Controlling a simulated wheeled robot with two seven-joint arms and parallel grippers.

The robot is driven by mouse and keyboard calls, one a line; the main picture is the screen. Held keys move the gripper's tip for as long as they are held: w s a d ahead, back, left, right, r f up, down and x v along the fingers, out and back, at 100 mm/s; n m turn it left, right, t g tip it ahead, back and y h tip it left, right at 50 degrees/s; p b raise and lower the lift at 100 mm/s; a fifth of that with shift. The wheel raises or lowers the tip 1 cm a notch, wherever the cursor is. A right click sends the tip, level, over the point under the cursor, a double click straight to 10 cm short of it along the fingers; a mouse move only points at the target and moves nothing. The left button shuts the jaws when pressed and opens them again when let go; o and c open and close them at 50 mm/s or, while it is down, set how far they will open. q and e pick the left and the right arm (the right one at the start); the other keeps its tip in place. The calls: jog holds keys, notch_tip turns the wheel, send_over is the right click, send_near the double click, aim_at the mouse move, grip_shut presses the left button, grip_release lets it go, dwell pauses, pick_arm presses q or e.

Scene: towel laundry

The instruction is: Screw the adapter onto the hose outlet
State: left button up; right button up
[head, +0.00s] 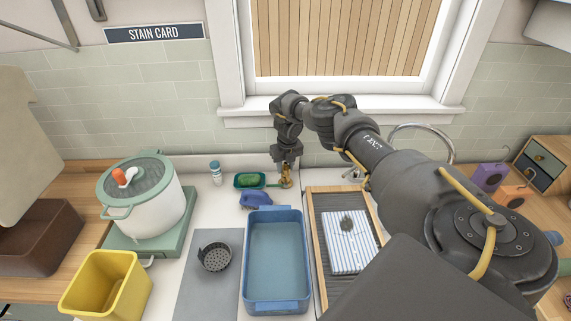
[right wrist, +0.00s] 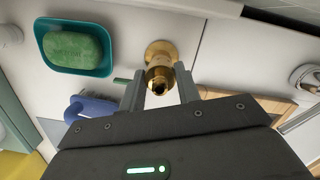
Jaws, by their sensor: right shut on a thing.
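A brass fitting stands at the back of the counter near the wall, and in the right wrist view it has a round flanged base, the hose outlet (right wrist: 158,49). A brass adapter (right wrist: 160,72) with a dark open end lies in line with it, between the fingertips of my right gripper (head: 287,168). The right gripper is shut on this adapter. The two brass parts look joined or nearly touching; I cannot tell whether threads are engaged. In the head view the gripper hides much of the brass. My left gripper is not in view.
A blue brush-like item (head: 256,200) and a blue basin (head: 277,245) are nearer. A pot (head: 146,205) stands left.

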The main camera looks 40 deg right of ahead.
jog(key=o, duration=1.1)
jog(key=shift+c, duration=0.2)
jog(key=n, duration=0.1)
jog(key=r+n+b, duration=0.1)
jog(key=n, duration=0.2)
jog(key=shift+r+b, duration=0.3)
jog(key=r+n, duration=0.1)
jog(key=n, duration=0.1)
jog(key=n+y, duration=0.1)
jog(key=n, duration=0.1)
jog(key=shift+r, duration=0.4)
jog(key=r+n, duration=0.1)
jog(key=n, duration=0.2)
jog(key=shift+r, duration=0.2)
jog(key=shift+r+n, duration=0.15)
jog(key=shift+n, duration=0.65)
